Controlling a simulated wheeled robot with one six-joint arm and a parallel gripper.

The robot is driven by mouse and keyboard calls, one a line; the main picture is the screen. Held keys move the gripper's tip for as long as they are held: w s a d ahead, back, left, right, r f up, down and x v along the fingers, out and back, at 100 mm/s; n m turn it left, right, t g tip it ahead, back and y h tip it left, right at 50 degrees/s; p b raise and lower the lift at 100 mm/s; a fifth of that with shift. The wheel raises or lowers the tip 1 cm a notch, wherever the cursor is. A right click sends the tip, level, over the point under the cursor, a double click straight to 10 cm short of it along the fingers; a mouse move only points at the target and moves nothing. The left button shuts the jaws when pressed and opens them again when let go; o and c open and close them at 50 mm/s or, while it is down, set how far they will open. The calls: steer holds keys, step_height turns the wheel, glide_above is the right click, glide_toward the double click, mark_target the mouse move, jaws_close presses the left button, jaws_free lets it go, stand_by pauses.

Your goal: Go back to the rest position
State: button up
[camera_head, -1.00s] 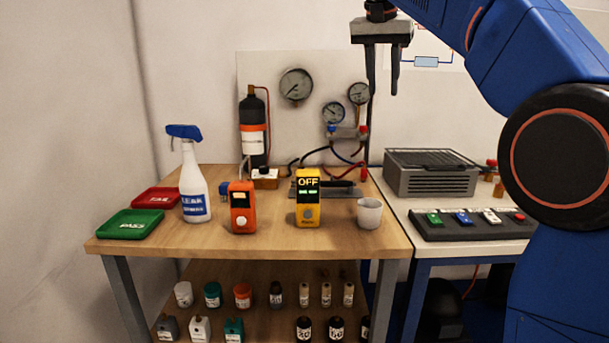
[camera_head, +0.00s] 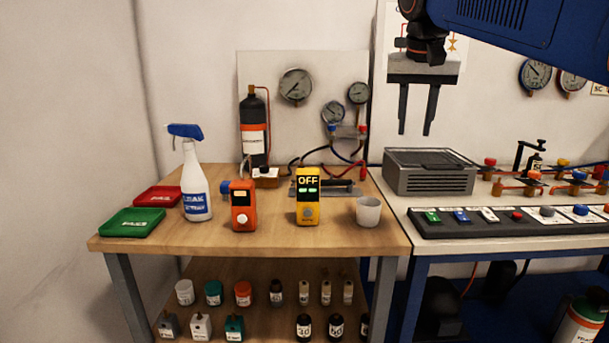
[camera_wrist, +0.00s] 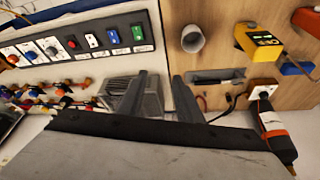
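My gripper (camera_head: 416,108) hangs fingers-down in the air at the upper right of the head view, above the grey vented box (camera_head: 430,172). Its two fingers are apart with nothing between them. In the wrist view the fingers (camera_wrist: 158,98) also show spread and empty, with the vented box (camera_wrist: 118,88) behind one of them. My arm reaches in from the top right corner.
The wooden table holds a yellow meter (camera_head: 308,208) reading OFF, an orange meter (camera_head: 243,206), a white cup (camera_head: 368,212), a spray bottle (camera_head: 195,185), a green tray (camera_head: 132,223) and a red tray (camera_head: 157,198). A button panel (camera_head: 500,222) lies on the right bench.

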steer(key=s+d+f+n, duration=0.1)
steer(key=s+d+f, duration=0.1)
steer(key=s+f, duration=1.2)
steer(key=s+d+f+n+y, duration=0.1)
steer(key=s+d+f+n, duration=0.1)
steer(key=s+f, duration=1.1)
step_height(320, 180, down, 9)
steer(key=shift+s+d+r+t, duration=0.1)
steer(key=shift+s+d+t, duration=0.25)
steer(key=shift+d, duration=0.2)
